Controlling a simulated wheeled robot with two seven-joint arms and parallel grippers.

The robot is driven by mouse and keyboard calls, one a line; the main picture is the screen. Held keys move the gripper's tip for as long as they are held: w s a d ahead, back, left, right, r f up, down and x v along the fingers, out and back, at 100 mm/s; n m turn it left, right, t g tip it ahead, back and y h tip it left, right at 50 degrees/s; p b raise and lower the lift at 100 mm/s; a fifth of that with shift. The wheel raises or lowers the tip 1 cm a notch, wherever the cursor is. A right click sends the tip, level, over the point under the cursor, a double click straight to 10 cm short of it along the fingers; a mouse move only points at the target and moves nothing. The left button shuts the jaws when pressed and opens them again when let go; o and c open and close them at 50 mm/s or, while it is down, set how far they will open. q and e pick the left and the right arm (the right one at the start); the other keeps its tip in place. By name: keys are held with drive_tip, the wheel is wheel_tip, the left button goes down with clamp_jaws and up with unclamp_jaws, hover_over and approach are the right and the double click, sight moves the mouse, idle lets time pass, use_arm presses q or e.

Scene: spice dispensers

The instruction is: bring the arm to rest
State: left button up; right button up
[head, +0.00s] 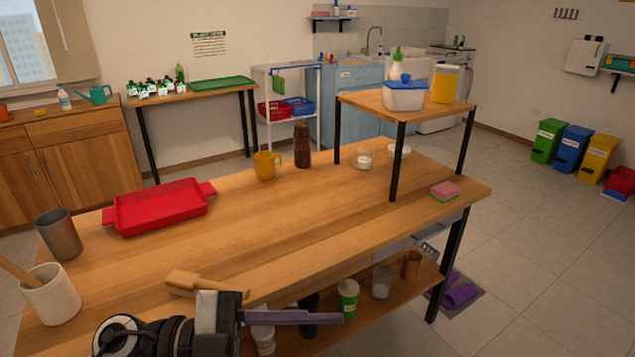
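My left gripper (325,317) comes in from the bottom left, at the front edge of the wooden table (330,230). A greyish-purple finger bar points right from its dark body, over the lower shelf. Only one bar shows clearly, so I cannot tell whether the gripper is open or shut. I see nothing clearly held in it. A light wooden piece (200,284) lies just behind the gripper, by the table edge; I cannot tell whether they touch. My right gripper is not in view.
A red tray (160,209), grey cup (60,235), cream pot (50,296), yellow mug (266,164) and brown grinder (302,146) stand on the table. A raised stand (375,101) is at the right. A green-labelled jar (347,298) sits below. The table's middle is clear.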

use_arm(q)
drive_tip(key=w+a+n+t, duration=0.4)
drive_tip(key=w+n+t, duration=0.2)
drive_tip(key=n+t, duration=0.45)
drive_tip(key=w+a+f+n+t+y, duration=0.3)
drive_tip(key=a+f+n+t+y, duration=0.35)
drive_tip(key=f+n+y, duration=0.35)
drive_tip(key=s+a+f+n+g+y, duration=0.1)
drive_tip(key=s+a+f+g+y, duration=0.1)
drive_tip(key=s+f, duration=0.4)
drive_tip(key=s+a+f+n+g+y, duration=0.1)
drive_tip(key=s+f+g, duration=0.3)
drive_tip(key=f, duration=0.7)
drive_tip(key=s+a+f+n+g+y, duration=0.1)
drive_tip(key=s+a+f+g+y, duration=0.1)
drive_tip(key=s+f, duration=0.5)
wheel_tip(320, 180, down, 2)
drive_tip(key=shift+s+a+f+g+y, duration=0.15)
drive_tip(key=shift+s+a+g+y, duration=0.15)
drive_tip(key=shift+a+g, duration=0.35)
